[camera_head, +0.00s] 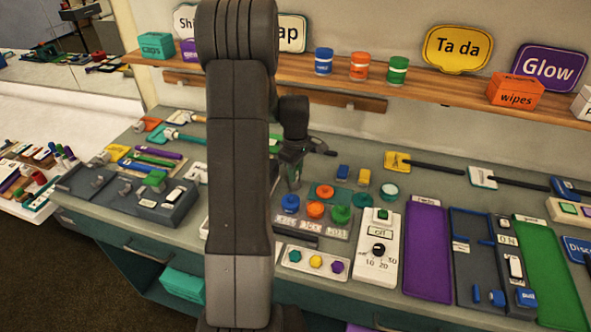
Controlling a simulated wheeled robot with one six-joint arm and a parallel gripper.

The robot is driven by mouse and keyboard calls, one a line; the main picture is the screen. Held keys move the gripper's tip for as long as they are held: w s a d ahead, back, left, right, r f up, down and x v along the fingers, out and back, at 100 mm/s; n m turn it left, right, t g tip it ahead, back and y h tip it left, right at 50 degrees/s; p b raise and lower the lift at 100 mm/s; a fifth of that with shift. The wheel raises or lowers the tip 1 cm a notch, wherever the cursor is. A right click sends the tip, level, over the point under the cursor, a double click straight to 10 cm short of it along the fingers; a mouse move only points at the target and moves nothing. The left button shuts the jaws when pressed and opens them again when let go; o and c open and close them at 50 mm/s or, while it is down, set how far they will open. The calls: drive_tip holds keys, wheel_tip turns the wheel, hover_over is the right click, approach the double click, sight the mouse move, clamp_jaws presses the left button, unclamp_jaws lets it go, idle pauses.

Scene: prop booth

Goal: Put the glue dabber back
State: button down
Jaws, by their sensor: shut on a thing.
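My gripper (293,158) is in the middle of the picture, just right of my upright arm, above the back part of the bench. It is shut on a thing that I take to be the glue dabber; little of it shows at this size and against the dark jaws. A grey labelled rack (310,226) stands in front of and below the gripper. It carries a blue knob (290,203), an orange knob (316,209) and a green knob (341,214). The labels are too small to read surely. My arm hides the bench to the left of the gripper.
A white panel (378,262) with a dial, a purple mat (427,250) and a green mat (548,270) lie to the right. A grey stand (130,190) with tools is at the left. A wooden shelf (430,82) with pots and signs runs behind the bench.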

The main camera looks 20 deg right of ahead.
drive_tip(key=shift+f, duration=0.15)
drive_tip(key=c, duration=1.2)
unclamp_jaws()
wheel_tip(320, 180, up, 12)
drive_tip(key=b, duration=0.1)
drive_tip(key=shift+r, duration=0.2)
